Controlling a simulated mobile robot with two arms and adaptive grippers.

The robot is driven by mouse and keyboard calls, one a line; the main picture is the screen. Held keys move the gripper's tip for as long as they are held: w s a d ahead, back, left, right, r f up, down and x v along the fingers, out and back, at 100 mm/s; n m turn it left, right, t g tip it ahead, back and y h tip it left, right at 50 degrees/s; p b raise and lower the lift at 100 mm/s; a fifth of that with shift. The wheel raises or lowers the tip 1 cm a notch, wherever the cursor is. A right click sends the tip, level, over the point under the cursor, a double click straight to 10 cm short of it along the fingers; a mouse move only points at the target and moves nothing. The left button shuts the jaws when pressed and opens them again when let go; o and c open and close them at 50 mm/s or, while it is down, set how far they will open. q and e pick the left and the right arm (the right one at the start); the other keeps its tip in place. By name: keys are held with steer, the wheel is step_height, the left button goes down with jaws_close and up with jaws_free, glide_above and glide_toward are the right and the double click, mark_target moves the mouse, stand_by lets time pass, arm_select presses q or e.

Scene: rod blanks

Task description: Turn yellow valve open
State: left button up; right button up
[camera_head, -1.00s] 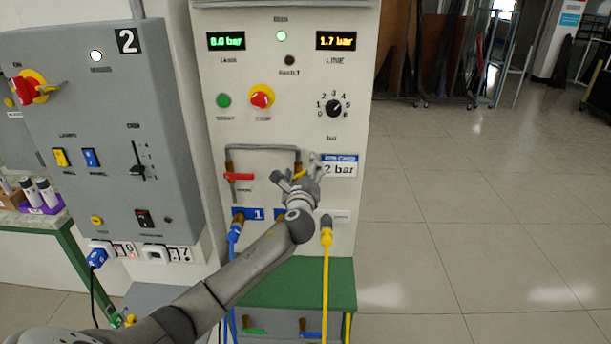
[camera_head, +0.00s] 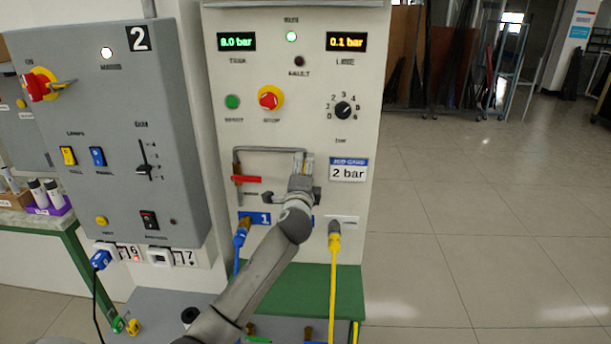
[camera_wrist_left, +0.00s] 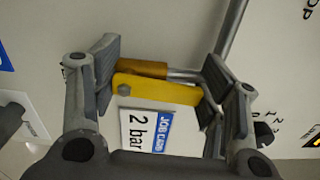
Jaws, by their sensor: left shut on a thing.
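The yellow valve handle (camera_wrist_left: 155,89) is between the two fingers of my left gripper (camera_wrist_left: 165,85) in the left wrist view. It lies roughly along the brass valve body (camera_wrist_left: 142,68) and the grey pipe behind it. In the head view my left gripper (camera_head: 303,164) points up at the panel, covers most of the valve and is shut on the handle. The line display (camera_head: 347,42) reads 0.1 bar and the tank display (camera_head: 236,41) reads 8.0 bar. My right gripper is not in view.
A red valve handle (camera_head: 246,179) sits left of my gripper. A "2 bar" job card (camera_head: 348,170) is on the right. A blue hose (camera_head: 239,250) and a yellow hose (camera_head: 333,280) hang below. A grey control box (camera_head: 110,140) stands left. The floor at right is clear.

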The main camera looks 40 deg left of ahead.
arm_select(q)
steer(key=shift+a+f+n, duration=0.1)
steer(key=shift+n, duration=0.5)
steer(key=o, duration=1)
steer(key=shift+o, duration=0.2)
steer(key=shift+s, duration=0.1)
steer(key=v, duration=1.2)
steer(key=shift+f, duration=0.1)
